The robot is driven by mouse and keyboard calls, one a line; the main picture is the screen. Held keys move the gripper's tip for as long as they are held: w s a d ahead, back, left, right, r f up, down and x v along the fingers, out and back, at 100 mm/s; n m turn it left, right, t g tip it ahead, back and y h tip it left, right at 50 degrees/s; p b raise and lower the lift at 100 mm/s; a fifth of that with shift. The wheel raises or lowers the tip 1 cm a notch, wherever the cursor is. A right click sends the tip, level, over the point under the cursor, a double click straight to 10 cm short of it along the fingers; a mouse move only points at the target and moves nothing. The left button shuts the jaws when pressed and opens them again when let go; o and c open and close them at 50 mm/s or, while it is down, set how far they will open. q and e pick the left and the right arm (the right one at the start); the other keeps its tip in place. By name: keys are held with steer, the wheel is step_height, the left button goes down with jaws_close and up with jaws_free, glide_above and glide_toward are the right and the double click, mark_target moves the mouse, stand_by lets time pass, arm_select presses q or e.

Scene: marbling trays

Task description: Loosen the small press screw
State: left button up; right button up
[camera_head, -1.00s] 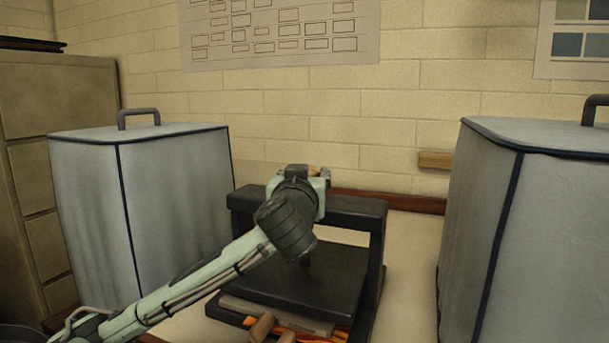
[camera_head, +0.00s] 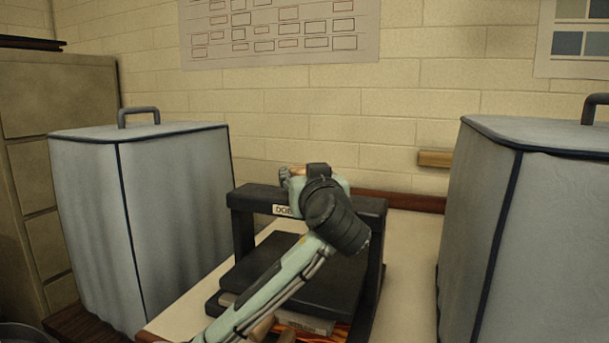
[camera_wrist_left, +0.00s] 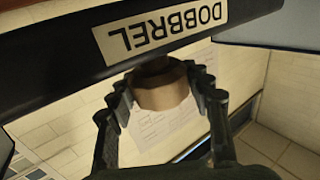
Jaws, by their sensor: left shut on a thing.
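The small press (camera_head: 245,197) is a black frame on the table, with a "DOBBREL" label on its crossbar. Its screw has a round wooden knob (camera_wrist_left: 160,90), seen in the left wrist view beside the crossbar (camera_wrist_left: 60,55). My left gripper (camera_head: 297,172) is at the crossbar in the head view. In the left wrist view its two fingers (camera_wrist_left: 162,84) are shut around the knob, one on each side. My left arm hides part of the press plate (camera_head: 335,270) and the screw's lower part. My right gripper is out of view.
Grey covered boxes stand on the left (camera_head: 150,220) and right (camera_head: 550,230) of the press. A strip of table (camera_head: 415,260) is clear between the press and the right box. A block wall is behind.

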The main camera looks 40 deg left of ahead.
arm_select(q)
steer(key=o, duration=1.2)
steer(key=shift+r, duration=0.1)
steer(key=shift+s+d, duration=0.3)
steer(key=shift+d, duration=0.05)
steer(key=v, duration=1.1)
steer(key=shift+a, duration=0.1)
